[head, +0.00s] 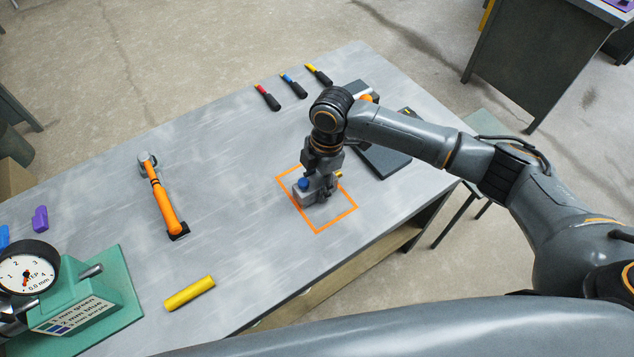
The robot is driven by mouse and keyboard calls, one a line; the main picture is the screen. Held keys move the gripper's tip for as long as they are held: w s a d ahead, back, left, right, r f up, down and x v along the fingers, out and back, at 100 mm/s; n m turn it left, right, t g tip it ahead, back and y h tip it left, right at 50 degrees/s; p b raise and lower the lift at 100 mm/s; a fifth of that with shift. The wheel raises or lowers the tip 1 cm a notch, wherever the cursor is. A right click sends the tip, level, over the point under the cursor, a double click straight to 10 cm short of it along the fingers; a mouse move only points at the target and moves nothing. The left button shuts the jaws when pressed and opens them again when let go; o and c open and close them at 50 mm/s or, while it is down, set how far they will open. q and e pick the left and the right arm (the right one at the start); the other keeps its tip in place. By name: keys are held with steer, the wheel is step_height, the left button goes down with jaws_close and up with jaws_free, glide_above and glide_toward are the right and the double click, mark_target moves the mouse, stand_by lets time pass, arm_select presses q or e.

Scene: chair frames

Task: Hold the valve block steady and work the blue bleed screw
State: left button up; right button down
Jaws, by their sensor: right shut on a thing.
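The grey valve block (316,196) sits inside an orange outlined square (325,227) on the grey workbench. The blue bleed screw (303,184) shows on the block's left side. My right gripper (322,178) comes down from above and is shut on the valve block, beside the screw. The fingers and arm hide part of the block. A small yellow part shows at its right side. I do not see my left gripper.
Three drivers, red (267,96), blue (293,86) and yellow (318,74), lie at the back. An orange-handled tool (160,195), a yellow cylinder (189,294) and a green gauge stand (125,290) with a dial (27,273) are left. Dark trays (385,158) lie right.

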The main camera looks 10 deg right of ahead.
steer(key=c, duration=1.5)
jaws_free()
jaws_close()
steer(key=shift+s+f, duration=0.1)
steer(key=shift+f, duration=0.05)
